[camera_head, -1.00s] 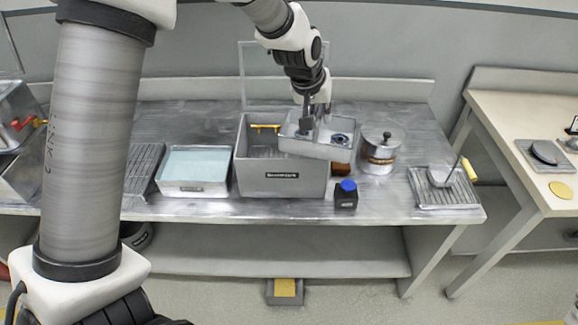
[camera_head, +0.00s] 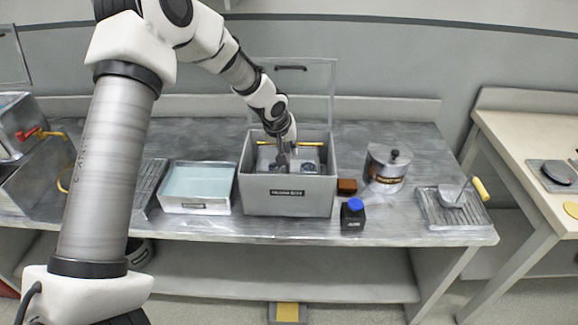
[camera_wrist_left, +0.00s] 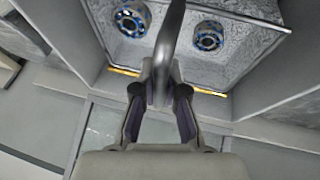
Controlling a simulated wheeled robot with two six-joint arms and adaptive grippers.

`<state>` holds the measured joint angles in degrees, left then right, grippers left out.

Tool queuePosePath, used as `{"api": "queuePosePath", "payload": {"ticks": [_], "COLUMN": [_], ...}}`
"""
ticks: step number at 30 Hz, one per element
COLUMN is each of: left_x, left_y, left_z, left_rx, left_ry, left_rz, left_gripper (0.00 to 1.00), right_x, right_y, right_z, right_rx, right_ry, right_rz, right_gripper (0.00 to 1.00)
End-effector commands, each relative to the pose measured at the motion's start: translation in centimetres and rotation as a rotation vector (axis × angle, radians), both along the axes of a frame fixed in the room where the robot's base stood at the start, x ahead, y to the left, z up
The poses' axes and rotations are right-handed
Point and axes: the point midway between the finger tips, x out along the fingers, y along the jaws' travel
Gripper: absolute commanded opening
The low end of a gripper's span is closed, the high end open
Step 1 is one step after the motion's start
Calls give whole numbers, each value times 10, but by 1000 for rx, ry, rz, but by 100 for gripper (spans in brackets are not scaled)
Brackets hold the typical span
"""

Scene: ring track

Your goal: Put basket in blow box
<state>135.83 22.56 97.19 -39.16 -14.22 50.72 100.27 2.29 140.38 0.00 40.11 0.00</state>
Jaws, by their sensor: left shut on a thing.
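The blow box (camera_head: 289,195) is a grey open-topped box on the metal bench, with a clear lid (camera_head: 300,88) standing up behind it. The grey basket (camera_head: 267,155) is inside the blow box, below its rim in the head view. My left gripper (camera_head: 284,158) reaches down into the box and is shut on the basket's handle. In the left wrist view the gripper (camera_wrist_left: 162,92) grips the dark upright handle, and the basket (camera_wrist_left: 185,50) holds two blue-and-silver bearing-like rings. How far the basket is from the box floor is hidden. My right gripper is not in view.
A tray of pale blue liquid (camera_head: 197,186) stands left of the box. A small black block with a blue top (camera_head: 353,213), a brown block (camera_head: 347,186) and a metal pot (camera_head: 387,168) stand to the right. A ridged tray (camera_head: 452,207) lies near the bench's right end.

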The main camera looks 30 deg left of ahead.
Motion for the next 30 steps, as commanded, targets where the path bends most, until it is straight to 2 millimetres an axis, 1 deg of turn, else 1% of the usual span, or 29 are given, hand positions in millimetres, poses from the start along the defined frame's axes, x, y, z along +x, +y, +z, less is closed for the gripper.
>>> {"api": "queuePosePath", "payload": {"ticks": [6, 7, 9, 14, 18, 19, 20, 21, 28, 30], "left_x": [0, 1, 1, 1, 1, 0, 0, 0, 0, 0], "left_y": [0, 0, 0, 0, 0, 0, 0, 0, 0, 0], "left_z": [-36, -39, -42, -42, -45, -44, -44, -44, -44, -41], "left_rx": [1, 1, 0, -1, -1, -1, -1, -1, -1, -1], "left_ry": [-1, -2, -4, -4, -4, -2, -2, -2, -2, -2], "left_rz": [-1, -1, -1, 0, 0, -1, -1, -1, -1, -1], "left_gripper": [0, 0, 0, 0, 0, 22, 32, 36, 36, 36], "right_x": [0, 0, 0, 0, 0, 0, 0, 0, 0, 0], "right_y": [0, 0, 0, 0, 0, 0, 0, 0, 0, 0], "right_z": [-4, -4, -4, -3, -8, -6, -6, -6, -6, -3], "right_rx": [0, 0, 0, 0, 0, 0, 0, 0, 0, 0], "right_ry": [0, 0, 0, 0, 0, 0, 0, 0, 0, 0], "right_rz": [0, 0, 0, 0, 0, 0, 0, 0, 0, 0], "right_gripper": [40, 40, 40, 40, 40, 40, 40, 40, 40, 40]}}
